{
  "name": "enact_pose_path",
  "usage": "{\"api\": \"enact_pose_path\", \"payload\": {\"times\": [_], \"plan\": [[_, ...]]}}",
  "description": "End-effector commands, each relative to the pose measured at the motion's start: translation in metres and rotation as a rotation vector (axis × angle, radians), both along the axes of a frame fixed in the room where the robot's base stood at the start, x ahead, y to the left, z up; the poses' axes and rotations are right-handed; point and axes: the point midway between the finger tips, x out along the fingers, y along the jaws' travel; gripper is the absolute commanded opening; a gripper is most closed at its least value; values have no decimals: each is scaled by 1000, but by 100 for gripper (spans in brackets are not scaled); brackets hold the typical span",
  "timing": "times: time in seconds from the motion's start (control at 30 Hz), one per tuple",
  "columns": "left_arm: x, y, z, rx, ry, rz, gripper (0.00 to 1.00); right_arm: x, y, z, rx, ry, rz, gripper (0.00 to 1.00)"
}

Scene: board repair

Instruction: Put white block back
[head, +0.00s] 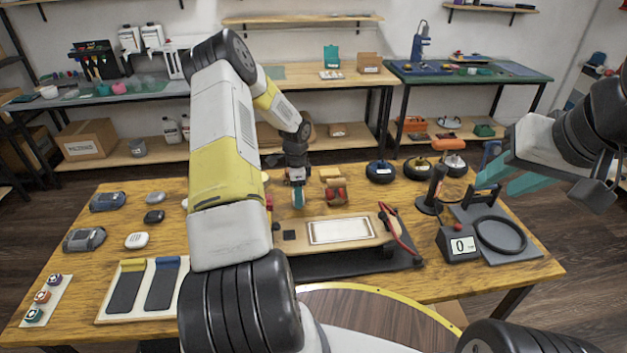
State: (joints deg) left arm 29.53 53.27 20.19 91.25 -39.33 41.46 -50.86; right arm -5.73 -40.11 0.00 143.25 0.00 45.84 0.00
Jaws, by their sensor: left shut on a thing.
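My left gripper (298,197) points down over the table, just behind the wooden board (375,232). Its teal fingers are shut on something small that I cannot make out. I cannot pick out a white block with certainty; my left arm hides part of the table.
A red-and-wood piece (335,191) stands behind the board. Several round weights (380,171) sit at the back. A scale display (460,244) and a black ring (501,234) are at right. A tray with dark strips (125,290) lies front left.

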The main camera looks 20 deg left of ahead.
Motion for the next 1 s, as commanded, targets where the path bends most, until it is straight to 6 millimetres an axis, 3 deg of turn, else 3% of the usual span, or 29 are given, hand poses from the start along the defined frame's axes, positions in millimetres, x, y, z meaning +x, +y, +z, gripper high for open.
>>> {"api": "enact_pose_path", "payload": {"times": [0.37, 0.4, 0.5, 0.83, 1.0], "plan": [[1, 0, -7, 0, -1, 0, 10, 0, 0, 0, 0, 0, 0, 36], [1, 0, -7, 0, -1, 1, 58, 0, 0, 0, 0, 0, 0, 36], [0, 0, -7, 0, -1, 1, 76, 0, 0, 0, 0, 0, 0, 36], [1, 0, -5, 1, -2, 1, 76, 0, 0, 0, 0, 0, 0, 36], [1, 1, 14, 2, -4, 2, 76, 0, 0, 0, 0, 0, 0, 36]]}}
